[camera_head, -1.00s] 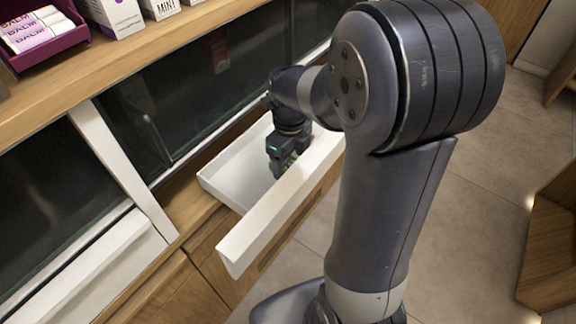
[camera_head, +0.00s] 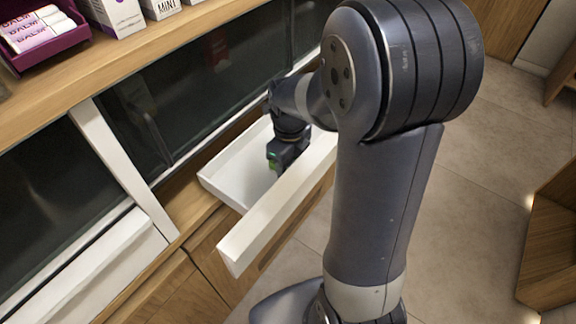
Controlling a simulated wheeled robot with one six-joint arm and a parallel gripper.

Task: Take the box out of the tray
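The tray (camera_head: 238,176) is a white, shallow, open drawer-like tray that sticks out from the counter front. My gripper (camera_head: 277,168) is down inside it, near the middle, and points downward. No box can be made out for certain. The front wall of the tray and my arm hide part of the tray floor. Whether the fingers are open or shut does not show.
Above the tray is a wooden counter (camera_head: 160,50) with a purple box of balm tubes (camera_head: 42,42) and white cartons (camera_head: 118,14). Dark glass panels (camera_head: 200,90) stand behind the tray. A wooden shelf unit (camera_head: 550,245) is at the right, with open floor (camera_head: 470,200) between.

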